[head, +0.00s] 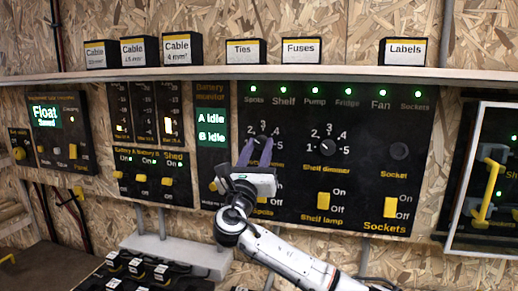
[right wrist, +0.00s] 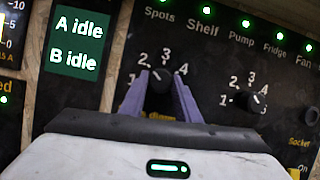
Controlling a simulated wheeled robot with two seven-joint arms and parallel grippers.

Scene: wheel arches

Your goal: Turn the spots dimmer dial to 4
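The spots dimmer dial (right wrist: 160,86) is a small black knob with the numbers 1 to 4 visible around it in the right wrist view. My right gripper (head: 260,152) reaches up to it from below. Its two purple fingers stand on either side of the knob, close against it, and appear shut on it. In the head view the fingers cover much of the knob and its scale. My left gripper is not in view.
The shelf dimmer dial (head: 327,147) is just right, with the shelf lamp switch (head: 323,200) below it. The sockets switch (head: 390,207) and a framed case with a yellow handle (head: 487,192) are farther right. A shelf (head: 250,74) with labelled boxes runs above.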

